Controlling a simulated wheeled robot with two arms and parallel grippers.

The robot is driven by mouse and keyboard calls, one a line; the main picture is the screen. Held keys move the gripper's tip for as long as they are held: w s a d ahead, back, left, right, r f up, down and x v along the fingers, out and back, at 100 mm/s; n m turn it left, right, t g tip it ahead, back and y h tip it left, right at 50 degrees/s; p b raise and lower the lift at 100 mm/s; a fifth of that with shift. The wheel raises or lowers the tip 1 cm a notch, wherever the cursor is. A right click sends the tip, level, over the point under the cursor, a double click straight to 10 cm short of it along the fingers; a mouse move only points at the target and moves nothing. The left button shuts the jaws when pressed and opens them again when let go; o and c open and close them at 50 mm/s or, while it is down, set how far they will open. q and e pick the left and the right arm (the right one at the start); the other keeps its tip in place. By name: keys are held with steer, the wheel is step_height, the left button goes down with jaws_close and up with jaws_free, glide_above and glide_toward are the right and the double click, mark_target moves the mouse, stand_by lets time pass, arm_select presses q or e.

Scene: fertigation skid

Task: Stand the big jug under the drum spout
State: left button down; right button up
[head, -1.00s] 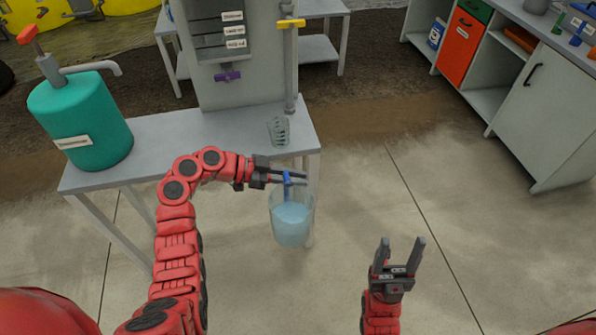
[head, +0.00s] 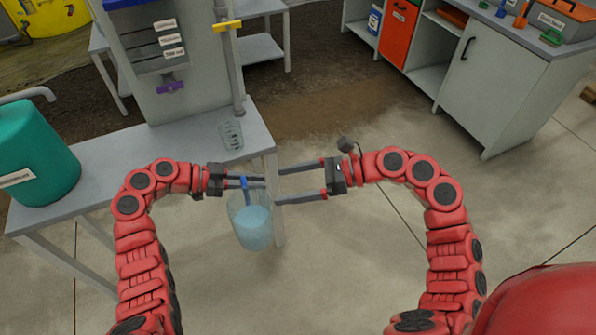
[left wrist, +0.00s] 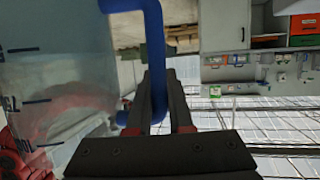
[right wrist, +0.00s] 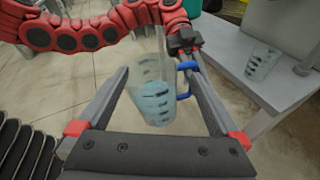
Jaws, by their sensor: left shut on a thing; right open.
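The big jug (head: 250,226) is clear with a blue handle and holds pale blue liquid. It hangs in the air just off the bench's right front corner. My left gripper (head: 262,182) is shut on its blue handle (left wrist: 153,50), seen close up in the left wrist view. My right gripper (head: 298,182) is open and faces the jug from the right. In the right wrist view the jug (right wrist: 155,97) shows between its spread fingers, with no clear contact. The teal drum (head: 35,155) stands on the bench at left; its grey spout (head: 28,94) is partly cut off by the frame.
A small clear beaker (head: 231,135) stands on the grey bench (head: 120,152) near its right end. A panel with a purple valve (head: 171,87) and a pipe with a yellow handle (head: 222,25) rise behind. Bench top between drum and beaker is clear. Cabinets stand at the back right.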

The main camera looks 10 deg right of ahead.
arm_select(q)
steer(key=shift+r, duration=0.1)
arm_select(e)
steer(key=w+a+f+h, duration=0.1)
steer(key=w+a+f, duration=0.1)
steer(key=a, duration=0.2)
steer(key=w+a+f+t, duration=0.1)
steer(key=w+a+f, duration=0.1)
steer(key=w+a, duration=0.1)
steer(key=shift+a+f+n+h, duration=0.3)
steer(key=shift+a+n+h, duration=0.1)
steer(key=shift+a, duration=0.4)
steer(key=shift+w, duration=0.1)
jaws_close()
arm_select(q)
steer(key=shift+d, duration=0.1)
steer(key=c, duration=0.7)
jaws_free()
steer(key=shift+c, duration=0.2)
